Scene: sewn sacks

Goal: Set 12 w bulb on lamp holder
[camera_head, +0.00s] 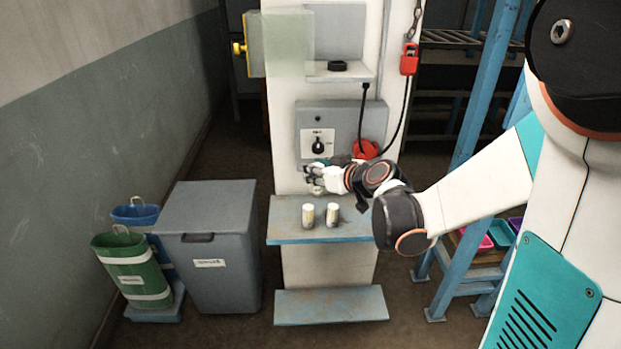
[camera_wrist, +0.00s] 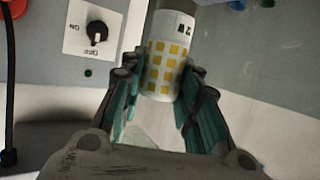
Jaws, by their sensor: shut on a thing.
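My gripper (camera_head: 318,178) is in front of the grey switch box, above the blue-edged shelf. In the wrist view my gripper (camera_wrist: 157,97) is shut on a bulb (camera_wrist: 163,68), a white cylinder with yellow squares, a dark printed mark and a grey end at the top of the picture. Two similar pale bulbs stand upright on the shelf, a left one (camera_head: 308,216) and a right one (camera_head: 333,215). A low black round piece (camera_head: 337,66) on the small upper ledge may be the lamp holder; I cannot be sure.
The switch box (camera_head: 342,117) has a black knob and a red part with a black cable beside it. A grey bin (camera_head: 208,246) and a green sack (camera_head: 132,270) stand left. A blue frame (camera_head: 477,150) stands right.

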